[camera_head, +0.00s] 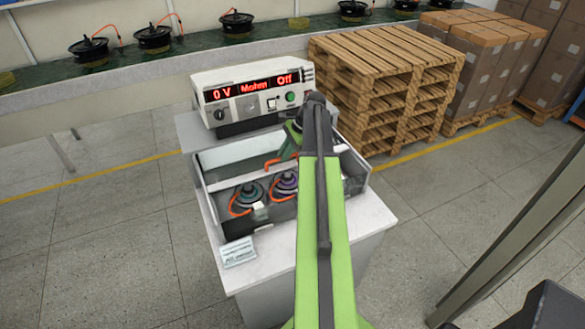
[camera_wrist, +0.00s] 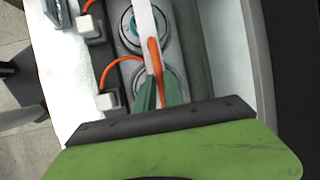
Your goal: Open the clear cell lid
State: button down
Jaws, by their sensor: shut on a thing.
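The test cell (camera_head: 225,215) is an open-fronted box with clear walls on a white stand. A pale bar, seemingly the edge of the clear lid (camera_head: 235,179), crosses above two hub motors (camera_head: 248,196). An orange handle (camera_head: 271,164) sits at this bar. In the wrist view the pale bar (camera_wrist: 145,20) and the orange handle (camera_wrist: 153,52) lead to my gripper (camera_wrist: 159,82), whose green fingers are shut on the handle. In the head view my gripper (camera_head: 286,152) is partly hidden by my arm. The lid's exact angle cannot be told.
A tester (camera_head: 250,92) reading "0 V", "Mohm" and "Off" stands behind the cell. A paper label (camera_head: 238,252) lies at the stand's front left. Wooden pallets (camera_head: 385,75) stand behind right. A long bench (camera_head: 190,50) with several motors runs along the back. Floor at left is clear.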

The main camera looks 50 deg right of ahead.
send_over(276, 152)
jog(key=shift+s, duration=0.1)
dwell(0.4)
jog(key=c, duration=1.5)
grip_release()
jog(key=shift+a, duration=0.1)
jog(key=shift+o, duration=0.2)
jog(key=p+v, duration=1.5)
jog(key=v, duration=0.2)
jog(key=shift+r+p, duration=0.2)
jog(key=shift+p, duration=0.2)
jog(key=shift+s, duration=0.1)
